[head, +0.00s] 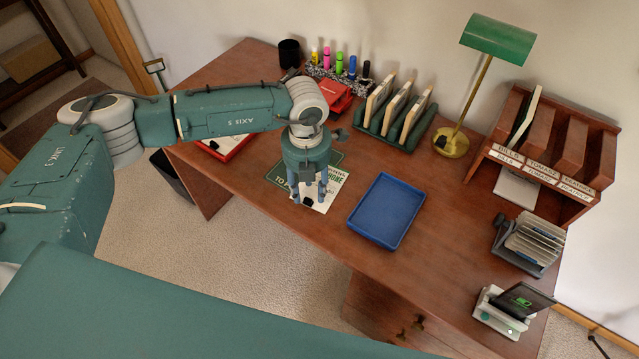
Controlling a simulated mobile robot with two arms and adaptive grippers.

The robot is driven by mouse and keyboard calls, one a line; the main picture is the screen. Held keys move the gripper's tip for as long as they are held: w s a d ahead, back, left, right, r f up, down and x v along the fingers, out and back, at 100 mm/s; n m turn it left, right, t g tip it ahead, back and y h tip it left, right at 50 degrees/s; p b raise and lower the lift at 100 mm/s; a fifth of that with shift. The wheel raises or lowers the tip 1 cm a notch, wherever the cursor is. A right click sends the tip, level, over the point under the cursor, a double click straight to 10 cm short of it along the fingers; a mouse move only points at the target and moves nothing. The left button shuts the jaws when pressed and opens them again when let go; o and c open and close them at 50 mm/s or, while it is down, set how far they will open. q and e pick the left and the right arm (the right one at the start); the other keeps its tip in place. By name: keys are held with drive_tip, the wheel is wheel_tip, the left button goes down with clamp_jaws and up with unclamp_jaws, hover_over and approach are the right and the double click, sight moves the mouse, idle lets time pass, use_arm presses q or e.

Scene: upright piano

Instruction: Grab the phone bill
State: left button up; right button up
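I cannot tell whether the fingertips touch the paper. My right gripper is not in view.
A blue tray (362,222) lies just right of the sheet. A red-framed item (232,148) is at left, and a stapler-like red object (335,94), green rack (388,134) and lamp (452,142) stand behind. A labelled wooden sorter (590,185) is at right.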

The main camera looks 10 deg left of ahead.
sight(308, 199)
use_arm(q)
drive_tip(key=f, duration=0.2)
drive_tip(key=shift+a+f+p, duration=0.2)
drive_tip(key=shift+f+p, duration=0.1)
drive_tip(key=shift+f, duration=0.55)
clamp_jaws()
drive_tip(key=shift+r, duration=0.1)
